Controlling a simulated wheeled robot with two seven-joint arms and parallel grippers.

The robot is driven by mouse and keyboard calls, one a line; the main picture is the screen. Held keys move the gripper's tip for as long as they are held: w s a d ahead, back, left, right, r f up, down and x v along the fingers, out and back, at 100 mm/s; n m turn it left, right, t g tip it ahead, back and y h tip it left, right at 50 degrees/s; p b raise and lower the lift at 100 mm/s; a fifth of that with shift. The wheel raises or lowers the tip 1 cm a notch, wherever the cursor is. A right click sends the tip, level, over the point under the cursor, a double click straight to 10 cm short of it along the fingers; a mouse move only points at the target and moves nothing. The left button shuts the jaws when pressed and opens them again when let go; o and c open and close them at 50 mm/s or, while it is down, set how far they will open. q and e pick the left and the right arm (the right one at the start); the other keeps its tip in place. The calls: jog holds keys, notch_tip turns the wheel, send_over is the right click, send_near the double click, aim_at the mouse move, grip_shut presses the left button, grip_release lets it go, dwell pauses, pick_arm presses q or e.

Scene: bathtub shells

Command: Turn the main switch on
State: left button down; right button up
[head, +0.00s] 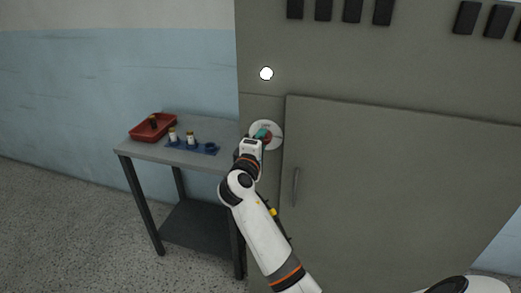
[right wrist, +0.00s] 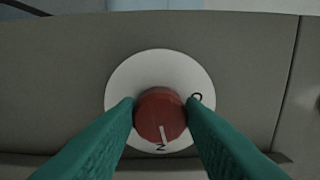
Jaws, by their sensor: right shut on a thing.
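The main switch is a round red knob (right wrist: 160,115) on a white disc (right wrist: 160,65) fixed to the grey cabinet front. In the head view the disc (head: 274,128) sits left of the cabinet door. The knob's white line points down in the right wrist view, towards a letter like N or Z. Another mark at the right is partly hidden by a finger. My right gripper (right wrist: 160,112) has its green fingers on either side of the knob, shut on it. It also shows in the head view (head: 262,134), in front of the disc. My left gripper is not in view.
A white round lamp (head: 266,73) sits above the disc. The cabinet door (head: 400,190) has a vertical handle (head: 295,187). To the left stands a table (head: 190,157) with a red tray (head: 153,127) and small bottles on a blue holder (head: 203,150). The floor at the left is clear.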

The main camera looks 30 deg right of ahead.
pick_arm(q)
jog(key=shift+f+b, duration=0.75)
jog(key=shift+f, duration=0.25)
pick_arm(e)
jog(key=shift+f+m, duration=0.1)
jog(key=shift+m, duration=1.1)
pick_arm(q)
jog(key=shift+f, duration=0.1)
pick_arm(e)
jog(key=o, duration=1)
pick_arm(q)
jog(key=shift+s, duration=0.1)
